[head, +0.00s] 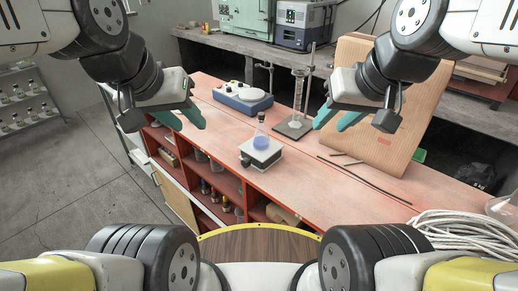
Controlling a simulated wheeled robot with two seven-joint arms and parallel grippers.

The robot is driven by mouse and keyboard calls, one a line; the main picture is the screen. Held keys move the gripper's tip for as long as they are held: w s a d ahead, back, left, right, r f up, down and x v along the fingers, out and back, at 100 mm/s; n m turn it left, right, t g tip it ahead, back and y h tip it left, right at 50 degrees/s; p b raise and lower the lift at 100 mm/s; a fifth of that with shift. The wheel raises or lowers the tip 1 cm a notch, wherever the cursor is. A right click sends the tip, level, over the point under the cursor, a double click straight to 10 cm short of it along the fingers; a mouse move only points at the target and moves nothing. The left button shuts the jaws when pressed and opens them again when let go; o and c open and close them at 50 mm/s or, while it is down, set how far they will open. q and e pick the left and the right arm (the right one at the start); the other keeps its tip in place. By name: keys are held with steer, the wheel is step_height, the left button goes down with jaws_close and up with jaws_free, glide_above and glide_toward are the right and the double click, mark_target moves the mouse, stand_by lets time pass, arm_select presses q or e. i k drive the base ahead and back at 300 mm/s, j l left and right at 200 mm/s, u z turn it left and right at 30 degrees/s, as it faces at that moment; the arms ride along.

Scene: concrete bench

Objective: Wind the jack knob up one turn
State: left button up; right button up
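A small lab jack (262,153) with a light top plate and dark sides stands near the front edge of the red bench. A dark knob (244,160) shows on its left side. A flask with blue liquid (261,138) stands upright on the jack. My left gripper (189,123) has teal fingers spread apart, empty, above the bench's left edge, up and left of the jack. My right gripper (332,124) is also open and empty, up and right of the jack. Neither gripper touches the jack.
A blue-and-white stirrer (243,97) and a stand with a glass cylinder (296,124) are behind the jack. Thin dark rods (365,180) and coiled white cable (450,236) lie at the right. Bench around the jack is clear.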

mark_target(245, 163)
steer(key=j+z, duration=0.15)
steer(key=z, duration=0.3)
steer(key=i+j+z, duration=0.1)
steer(key=z, duration=0.4)
steer(key=j+z, duration=0.25)
steer(key=z, duration=0.2)
steer(key=j+z, duration=0.2)
steer(key=z, duration=0.25)
steer(key=k+j+z, duration=0.45)
steer(key=j, duration=0.35)
steer(key=k+j+z, duration=0.45)
steer(key=j, duration=0.3)
steer(key=k+j+z, duration=0.45)
steer(key=j, duration=0.15)
steer(key=k+j, duration=0.45)
steer(key=k, duration=0.15)
steer(key=k+j, duration=0.5)
steer(key=k, duration=0.1)
